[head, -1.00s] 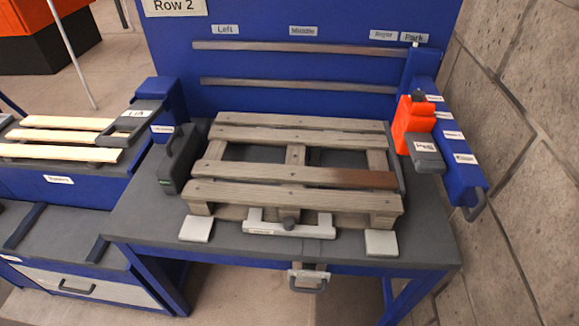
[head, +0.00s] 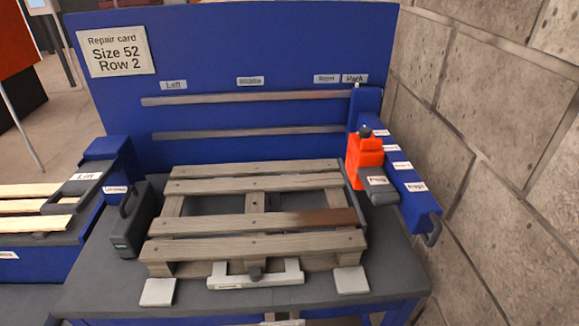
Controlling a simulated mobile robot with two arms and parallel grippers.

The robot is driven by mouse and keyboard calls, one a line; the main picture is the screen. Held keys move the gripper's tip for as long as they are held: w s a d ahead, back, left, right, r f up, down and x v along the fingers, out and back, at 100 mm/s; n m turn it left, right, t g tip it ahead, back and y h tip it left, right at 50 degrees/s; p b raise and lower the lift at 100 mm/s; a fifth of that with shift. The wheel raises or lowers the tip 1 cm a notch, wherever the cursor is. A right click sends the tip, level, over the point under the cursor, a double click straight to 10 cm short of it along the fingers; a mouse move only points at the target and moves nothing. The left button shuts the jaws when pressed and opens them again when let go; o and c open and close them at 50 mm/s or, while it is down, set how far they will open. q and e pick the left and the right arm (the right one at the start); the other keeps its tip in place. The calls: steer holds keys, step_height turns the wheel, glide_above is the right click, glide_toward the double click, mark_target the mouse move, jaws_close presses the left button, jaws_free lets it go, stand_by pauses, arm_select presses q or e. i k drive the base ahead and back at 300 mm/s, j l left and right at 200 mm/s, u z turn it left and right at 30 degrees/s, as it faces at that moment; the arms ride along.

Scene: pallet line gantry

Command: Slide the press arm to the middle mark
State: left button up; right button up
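The blue press arm (head: 408,181) stands at the right end of the blue back panel, below the Park label (head: 355,78). An orange press head (head: 364,158) with a dark grey block sits on its left side, and a grey handle (head: 433,230) is at its front end. The Middle label (head: 250,81) is on the panel above the two horizontal rails (head: 240,97), left of the press arm. A wooden pallet (head: 255,222) lies on the bench under the rails, with one darker brown board section at right. Neither of my grippers is in view.
A dark case (head: 131,222) stands left of the pallet. A light grey clamp bar (head: 255,275) and two pale pads are at the pallet's front. A stone wall (head: 490,150) is close on the right.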

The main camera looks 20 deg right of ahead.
mark_target(422, 214)
steer(key=k+l+z, duration=0.1)
steer(key=z, duration=1.35)
steer(key=i+j+u, duration=0.2)
steer(key=u, duration=0.15)
